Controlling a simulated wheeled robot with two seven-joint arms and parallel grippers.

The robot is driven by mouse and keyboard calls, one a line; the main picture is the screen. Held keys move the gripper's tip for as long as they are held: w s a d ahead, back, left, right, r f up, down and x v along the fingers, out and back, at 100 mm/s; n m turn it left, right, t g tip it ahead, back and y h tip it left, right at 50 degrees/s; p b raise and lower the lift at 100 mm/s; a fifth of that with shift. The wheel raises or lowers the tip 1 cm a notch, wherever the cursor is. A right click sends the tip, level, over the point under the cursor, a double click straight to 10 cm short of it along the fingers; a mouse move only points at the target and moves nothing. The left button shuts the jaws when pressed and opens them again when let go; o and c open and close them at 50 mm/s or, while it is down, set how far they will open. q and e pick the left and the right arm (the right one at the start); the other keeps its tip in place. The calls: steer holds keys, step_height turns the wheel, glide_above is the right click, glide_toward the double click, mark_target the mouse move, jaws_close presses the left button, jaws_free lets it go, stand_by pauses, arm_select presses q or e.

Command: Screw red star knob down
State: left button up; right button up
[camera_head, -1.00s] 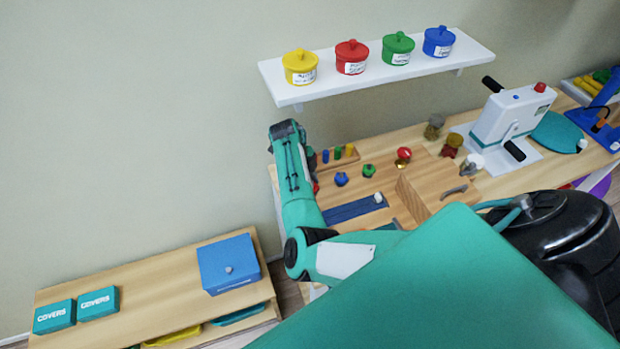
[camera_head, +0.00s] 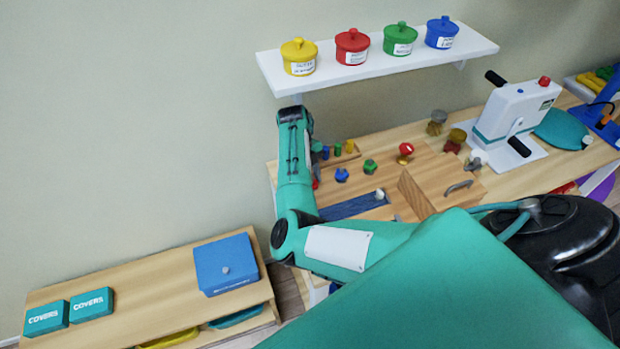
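The red star knob (camera_head: 405,149) stands on the wooden board on the table, towards its back right. It looks upright; its thread and how far down it sits are too small to tell. A green knob (camera_head: 370,167) and a blue knob (camera_head: 341,175) stand to its left on the same board. My teal arm rises at the left end of the table, left of the knobs and apart from the red one.
A wooden block with a handle (camera_head: 458,188) and a blue strip (camera_head: 350,207) lie in front of the knobs. A white crank machine (camera_head: 512,115) stands to the right. A white shelf (camera_head: 380,65) with several coloured pots hangs above. A low bench (camera_head: 140,300) is at lower left.

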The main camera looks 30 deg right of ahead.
steer(key=shift+w+d+r, duration=0.15)
steer(key=shift+r, duration=0.15)
steer(key=o, duration=1)
steer(key=shift+c, duration=0.2)
steer(key=shift+o, duration=0.3)
steer(key=shift+f, duration=0.1)
